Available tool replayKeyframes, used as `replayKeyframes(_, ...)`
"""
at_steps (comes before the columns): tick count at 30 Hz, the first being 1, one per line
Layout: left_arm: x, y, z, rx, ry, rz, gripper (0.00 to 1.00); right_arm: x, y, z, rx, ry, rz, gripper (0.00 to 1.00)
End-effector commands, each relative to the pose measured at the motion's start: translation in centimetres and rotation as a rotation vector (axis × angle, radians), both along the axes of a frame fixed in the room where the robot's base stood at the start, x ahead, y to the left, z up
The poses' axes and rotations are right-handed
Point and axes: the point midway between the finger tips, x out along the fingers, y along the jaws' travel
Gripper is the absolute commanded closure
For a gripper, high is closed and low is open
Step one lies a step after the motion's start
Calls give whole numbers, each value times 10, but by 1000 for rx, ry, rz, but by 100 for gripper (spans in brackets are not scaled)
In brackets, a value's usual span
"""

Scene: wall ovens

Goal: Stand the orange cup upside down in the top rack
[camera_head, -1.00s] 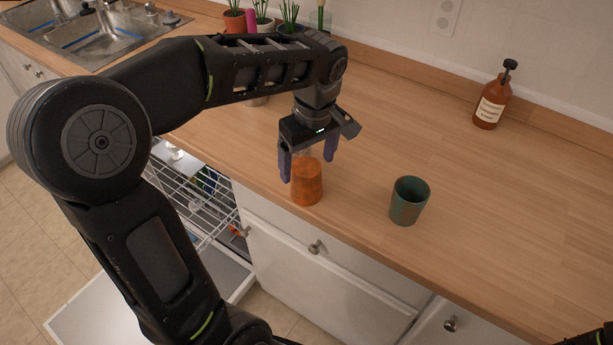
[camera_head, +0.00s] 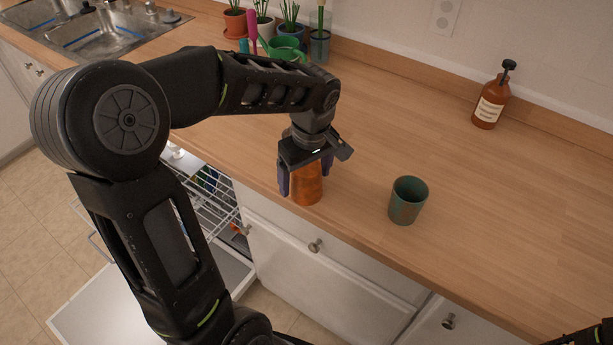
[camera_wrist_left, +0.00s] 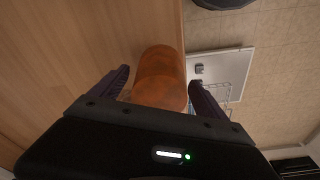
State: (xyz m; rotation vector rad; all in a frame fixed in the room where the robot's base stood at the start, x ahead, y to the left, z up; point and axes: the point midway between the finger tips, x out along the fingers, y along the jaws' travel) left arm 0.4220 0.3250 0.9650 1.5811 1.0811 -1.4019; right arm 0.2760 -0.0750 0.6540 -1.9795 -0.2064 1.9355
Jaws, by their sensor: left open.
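The orange cup (camera_head: 307,188) stands on the wooden counter near its front edge. My left gripper (camera_head: 306,184) is over it from above, fingers open on either side of the cup. In the left wrist view the cup (camera_wrist_left: 160,78) lies between the two open fingers (camera_wrist_left: 163,88), with a gap visible on each side. The gripper hides the cup's top in the head view. The dishwasher's wire rack (camera_head: 213,208) is pulled out below the counter at left, partly hidden behind my left arm. My right gripper cannot be made out.
A green cup (camera_head: 408,201) stands to the right of the orange cup. A brown pump bottle (camera_head: 490,98) is at the back right. Potted plants (camera_head: 285,38) and a sink (camera_head: 100,35) are at the back left. The open dishwasher door (camera_head: 110,300) is low at left.

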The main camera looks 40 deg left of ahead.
Motion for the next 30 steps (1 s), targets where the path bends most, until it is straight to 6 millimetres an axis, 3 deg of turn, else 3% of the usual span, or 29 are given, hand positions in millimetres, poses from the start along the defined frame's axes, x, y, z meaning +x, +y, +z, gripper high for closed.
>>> replayKeyframes(10, 0, 0, 0, 0, 0, 0, 16, 0, 0, 0, 0, 0, 0, 64)
replayKeyframes(30, 0, 0, 1, 0, 0, 0, 70, 0, 0, 0, 0, 0, 0, 64)
